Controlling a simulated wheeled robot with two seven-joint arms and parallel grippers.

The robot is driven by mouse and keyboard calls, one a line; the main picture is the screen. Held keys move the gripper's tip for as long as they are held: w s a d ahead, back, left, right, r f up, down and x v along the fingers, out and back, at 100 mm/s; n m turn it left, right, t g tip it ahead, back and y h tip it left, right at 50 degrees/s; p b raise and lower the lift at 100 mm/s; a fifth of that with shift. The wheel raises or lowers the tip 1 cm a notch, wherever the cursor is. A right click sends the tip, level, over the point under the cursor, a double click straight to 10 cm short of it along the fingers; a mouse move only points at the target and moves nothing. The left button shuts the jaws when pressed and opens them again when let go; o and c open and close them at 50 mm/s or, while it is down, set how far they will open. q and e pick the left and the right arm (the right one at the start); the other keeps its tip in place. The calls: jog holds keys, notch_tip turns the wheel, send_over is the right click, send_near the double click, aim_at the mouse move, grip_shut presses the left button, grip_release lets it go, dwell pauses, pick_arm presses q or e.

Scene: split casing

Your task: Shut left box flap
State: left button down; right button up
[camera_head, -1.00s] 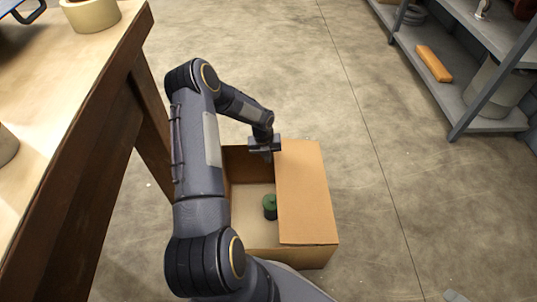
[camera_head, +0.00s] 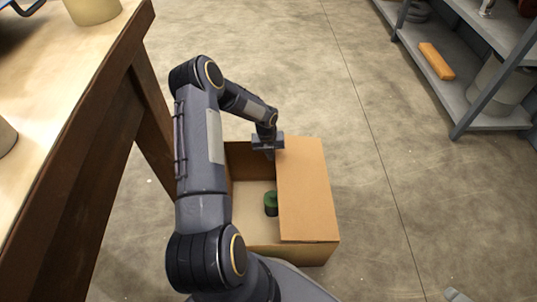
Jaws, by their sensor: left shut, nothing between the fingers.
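An open cardboard box (camera_head: 262,232) stands on the floor. Its right flap (camera_head: 306,190) lies flat across the right half of the opening. The left half is open, and a dark green round object (camera_head: 270,203) sits inside. The left flap cannot be made out; my left arm covers the box's left side. My left gripper (camera_head: 269,155) is shut and empty, pointing down over the box's far edge, beside the far left corner of the right flap. I cannot tell if it touches the box.
A wooden table (camera_head: 100,110) stands at the left, close to my left arm. A grey metal shelf (camera_head: 465,100) with an orange block (camera_head: 436,61) is at the upper right. The concrete floor (camera_head: 375,200) between box and shelf is clear.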

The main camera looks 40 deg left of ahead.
pick_arm(q)
notch_tip(320, 180, up, 19)
jog(key=a+n+t+h+p, duration=0.1)
jog(key=n+t+h+p, duration=0.25)
jog(key=n+p, duration=1.2)
jog(key=w+d+f+b, duration=0.1)
jog(key=f, duration=0.1)
jog(key=w+d+f+n+b, duration=0.1)
jog(key=f, duration=0.2)
jog(key=w+d+f+n+b, duration=0.1)
jog(key=f, duration=0.2)
jog(key=shift+d+f+n+b, duration=0.1)
jog(key=shift+n+b, duration=0.15)
jog(key=shift+b, duration=0.05)
jog(key=shift+s+a+f+b, duration=0.1)
jog(key=shift+a+f, duration=0.05)
jog(key=shift+f, duration=0.5)
jog(key=shift+s+a+f+b, duration=0.1)
jog(key=shift+s+a+f, duration=0.1)
jog(key=shift+f, duration=0.4)
jog(key=shift+s+a+f+b, duration=0.1)
jog(key=shift+a+f, duration=0.05)
jog(key=shift+f, duration=0.5)
